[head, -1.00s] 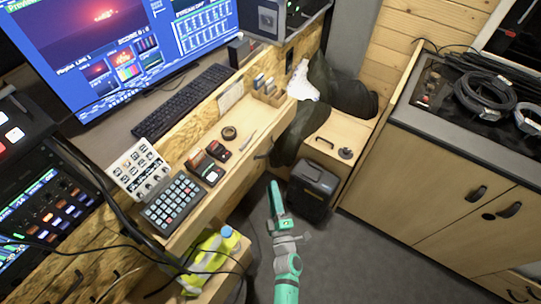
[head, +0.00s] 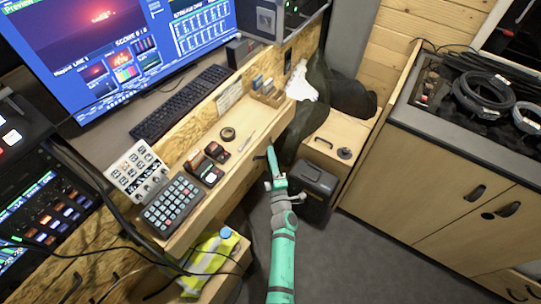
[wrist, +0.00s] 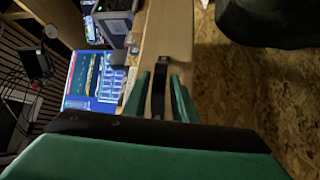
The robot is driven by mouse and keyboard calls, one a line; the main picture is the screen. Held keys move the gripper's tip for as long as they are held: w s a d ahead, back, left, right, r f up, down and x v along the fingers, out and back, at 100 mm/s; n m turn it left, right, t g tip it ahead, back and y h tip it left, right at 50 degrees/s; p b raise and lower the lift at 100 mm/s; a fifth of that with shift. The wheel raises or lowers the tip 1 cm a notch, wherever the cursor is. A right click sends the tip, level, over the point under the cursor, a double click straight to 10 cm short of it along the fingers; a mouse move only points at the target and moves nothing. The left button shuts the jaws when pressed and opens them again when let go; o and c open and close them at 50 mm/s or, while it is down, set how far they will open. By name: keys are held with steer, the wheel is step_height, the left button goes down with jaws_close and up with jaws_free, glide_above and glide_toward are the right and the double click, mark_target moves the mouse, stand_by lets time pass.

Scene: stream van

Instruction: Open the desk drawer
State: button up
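The desk drawer front (head: 222,186) is a pale wood panel along the desk's front edge. It looks closed, with no gap visible. Its dark bar handle (wrist: 159,86) stands between the two green fingers of my gripper (wrist: 162,82) in the wrist view. The fingers are apart, one on each side of the handle, and I cannot tell whether either touches it. In the head view my gripper (head: 271,153) reaches up to the front near its right end, and it largely hides the handle there.
A black bin (head: 316,188) stands close to the right of my arm. A yellow vest (head: 210,262) lies lower left. Floor at right is clear.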

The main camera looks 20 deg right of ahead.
steer(key=shift+w+a, duration=0.1)
steer(key=shift+w, duration=0.2)
steer(key=shift+c, duration=0.4)
steer(key=shift+s, duration=0.1)
steer(key=c, duration=0.5)
jaws_close()
steer(key=shift+d+r, duration=0.1)
steer(key=shift+d, duration=0.1)
steer(key=shift+a, duration=0.15)
